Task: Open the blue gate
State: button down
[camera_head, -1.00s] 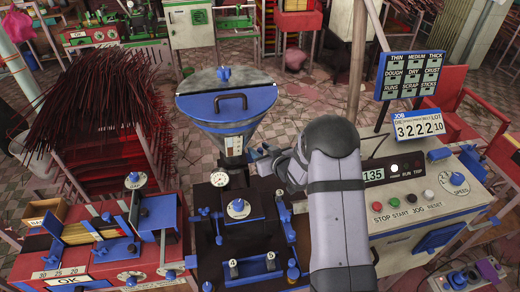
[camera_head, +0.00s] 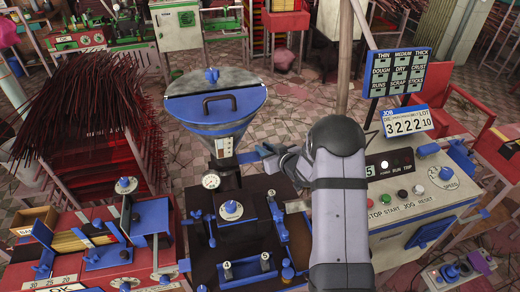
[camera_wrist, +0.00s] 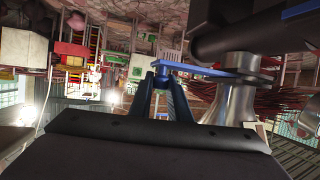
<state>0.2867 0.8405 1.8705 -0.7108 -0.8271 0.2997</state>
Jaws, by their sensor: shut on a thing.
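The blue gate (camera_head: 247,157) is a flat blue strip at the neck of the blue-rimmed hopper (camera_head: 215,104), in the middle of the head view. It reaches right from the neck to my gripper (camera_head: 268,153). In the wrist view the gate (camera_wrist: 212,70) runs from a pale metal neck at right to a small knob at its left end. My gripper (camera_wrist: 163,88) is shut on this knobbed end, between its two dark fingers. My arm comes in from the lower right of the head view and hides part of the machine behind it.
A control panel with coloured buttons (camera_head: 403,194) stands right of my arm. A signboard (camera_head: 397,73) and a number display (camera_head: 405,122) rise behind it. Dark red sticks (camera_head: 85,110) stand at left.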

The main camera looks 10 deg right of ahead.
jog(key=c, duration=1.7)
grip_release()
jog(key=shift+o, duration=0.2)
jog(key=b+v, duration=0.2)
jog(key=v, duration=0.5)
jog(key=shift+s, duration=0.15)
jog(key=shift+r, duration=0.1)
jog(key=s+a+m+g+h, duration=0.1)
jog(key=s+g, duration=0.3)
jog(key=s, duration=0.7)
jog(key=s+a+f+m+g+h, duration=0.1)
jog(key=s+a+g, duration=0.2)
jog(key=s, duration=0.7)
jog(key=s+a+f+m+g+h, duration=0.1)
jog(key=s+a+g, duration=0.2)
jog(key=s+g, duration=0.3)
jog(key=s, duration=0.5)
jog(key=shift+s+f+h, duration=0.2)
jog(key=shift+s+h, duration=0.1)
